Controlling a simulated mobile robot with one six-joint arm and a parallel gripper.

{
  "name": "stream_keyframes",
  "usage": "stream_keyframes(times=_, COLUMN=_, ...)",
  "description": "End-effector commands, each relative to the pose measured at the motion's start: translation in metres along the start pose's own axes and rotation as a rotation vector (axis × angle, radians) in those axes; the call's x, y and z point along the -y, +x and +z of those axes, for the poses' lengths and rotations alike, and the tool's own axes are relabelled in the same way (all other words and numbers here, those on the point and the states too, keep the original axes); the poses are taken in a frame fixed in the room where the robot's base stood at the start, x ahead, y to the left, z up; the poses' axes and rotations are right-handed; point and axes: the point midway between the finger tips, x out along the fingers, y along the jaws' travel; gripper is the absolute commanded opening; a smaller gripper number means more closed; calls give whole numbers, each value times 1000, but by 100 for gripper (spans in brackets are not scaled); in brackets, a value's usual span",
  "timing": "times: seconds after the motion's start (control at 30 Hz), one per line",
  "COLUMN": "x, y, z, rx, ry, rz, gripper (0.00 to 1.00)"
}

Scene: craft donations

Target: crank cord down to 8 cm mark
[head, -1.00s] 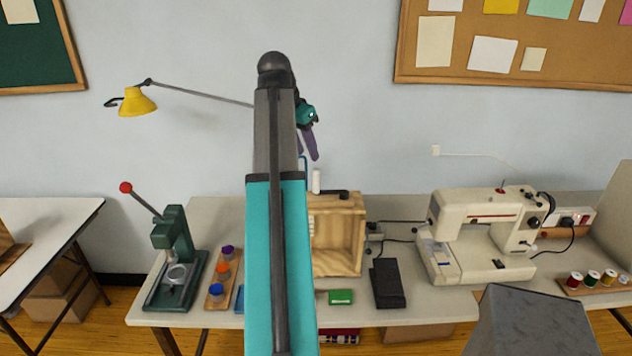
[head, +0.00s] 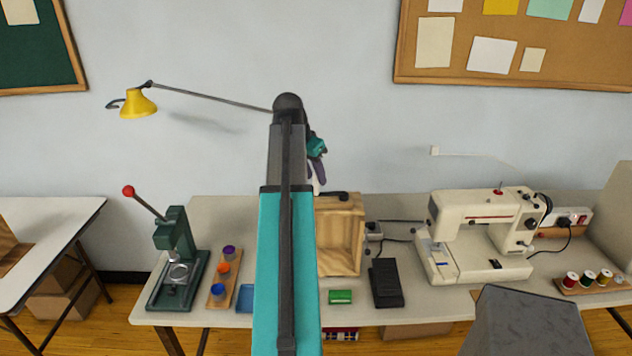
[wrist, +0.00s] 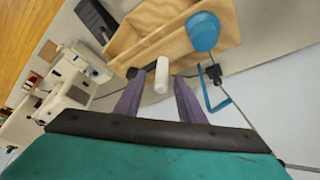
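A wooden box (head: 352,222) stands on the table, partly hidden behind my arm in the head view. A dark crank arm (head: 338,195) lies across its top, with an upright white handle (wrist: 162,75). My gripper (wrist: 158,84) is open; its purple fingers point at the handle, whose near end shows between the fingertips with gaps visible on both sides. Whether the handle is fully between them in depth, I cannot tell. A round blue part (wrist: 202,31) and a thin blue bracket (wrist: 213,98) show by the box in the wrist view. I cannot make out the cord or the 8 cm mark.
A green press (head: 178,262) and a paint pot rack (head: 222,290) are at left. A green block (head: 340,297) and a black case (head: 386,283) lie in front. A sewing machine (head: 480,235) stands at right, and a yellow lamp (head: 138,103) reaches over the back.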

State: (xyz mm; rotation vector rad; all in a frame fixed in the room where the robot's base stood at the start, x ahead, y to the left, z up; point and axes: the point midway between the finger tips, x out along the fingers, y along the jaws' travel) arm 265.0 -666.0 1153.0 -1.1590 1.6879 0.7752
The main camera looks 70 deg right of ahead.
Motion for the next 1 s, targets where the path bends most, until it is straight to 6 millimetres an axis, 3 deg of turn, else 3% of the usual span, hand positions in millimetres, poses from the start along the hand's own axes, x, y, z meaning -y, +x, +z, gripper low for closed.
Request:
stream_keyframes(times=0.4, x=0, y=34, z=0, rx=0, ry=0, rz=0, gripper=36)
stream_keyframes(times=0.83, x=0, y=39, z=0, rx=-1, ry=-1, rz=-1, gripper=36)
stream_keyframes(times=0.87, x=0, y=39, z=0, rx=-1, ry=-1, rz=-1, gripper=34)
stream_keyframes(times=1.0, x=0, y=39, z=0, rx=-1, ry=-1, rz=-1, gripper=10)
